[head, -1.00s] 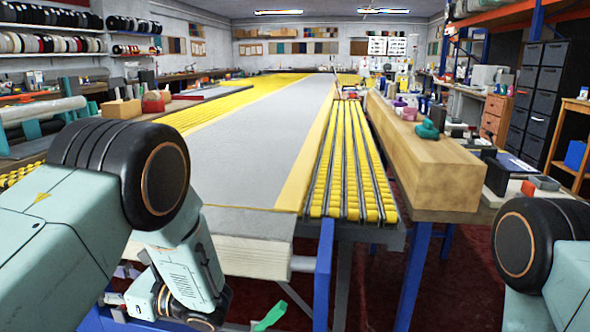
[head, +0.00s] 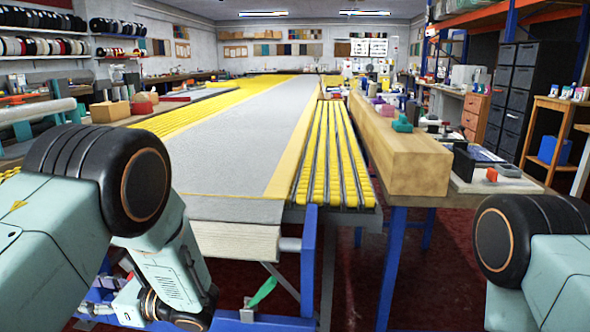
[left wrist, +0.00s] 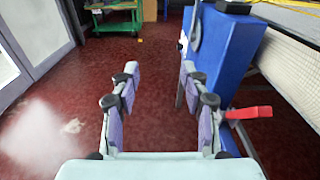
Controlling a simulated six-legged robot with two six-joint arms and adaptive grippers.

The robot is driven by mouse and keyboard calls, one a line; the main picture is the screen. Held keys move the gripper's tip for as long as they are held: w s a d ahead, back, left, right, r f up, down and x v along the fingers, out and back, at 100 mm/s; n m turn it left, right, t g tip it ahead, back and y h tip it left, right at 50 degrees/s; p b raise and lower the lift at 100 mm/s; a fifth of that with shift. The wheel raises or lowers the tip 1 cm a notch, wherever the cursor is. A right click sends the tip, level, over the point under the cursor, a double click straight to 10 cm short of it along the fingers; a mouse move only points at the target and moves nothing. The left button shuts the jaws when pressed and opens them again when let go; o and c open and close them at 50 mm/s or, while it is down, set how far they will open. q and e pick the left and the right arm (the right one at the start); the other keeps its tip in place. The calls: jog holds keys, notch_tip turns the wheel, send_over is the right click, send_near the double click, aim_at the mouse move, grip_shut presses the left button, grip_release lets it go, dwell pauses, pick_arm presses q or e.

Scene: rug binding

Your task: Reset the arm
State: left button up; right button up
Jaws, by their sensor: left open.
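My left gripper (left wrist: 157,95) is open in the left wrist view. Its two fingers with purple pads stand wide apart, with only dark red floor (left wrist: 152,62) between and beyond them. In the head view my left arm comes in from the left and bends down in front of the table's near end; its gripper is not clearly visible there. My right arm shows only at the lower right corner of the head view, and its gripper is out of view.
A long table with grey rug (head: 262,120) and yellow rollers (head: 333,165) runs away ahead. A wooden beam (head: 395,150) lies on its right. A blue post (left wrist: 225,50) and red handle (left wrist: 249,112) stand close right of my left gripper. Floor at right is clear.

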pick_arm(q)
jog(key=s+d+f+n+g+h, duration=0.15)
jog(key=s+f+h, duration=0.25)
jog(key=f, duration=0.4)
jog(key=s+d+f+n+g+h, duration=0.1)
jog(key=s+d+f+h, duration=0.25)
jog(key=f, duration=0.35)
jog(key=s+d+f+n+h+p, duration=0.1)
jog(key=s+d+f+n+h, duration=0.35)
jog(key=s+d, duration=0.2)
jog(key=s+d+f+n+h+p, duration=0.1)
jog(key=s+d+f+n+h, duration=0.3)
jog(key=s+d+h, duration=0.25)
jog(key=s+a+r+n+y+p, duration=0.1)
jog(key=s+r+n+p, duration=0.2)
jog(key=s+n, duration=0.5)
jog(key=s+r+t, duration=0.1)
jog(key=s, duration=0.1)
jog(key=shift+s+p, duration=0.35)
jog(key=shift+s, duration=0.05)
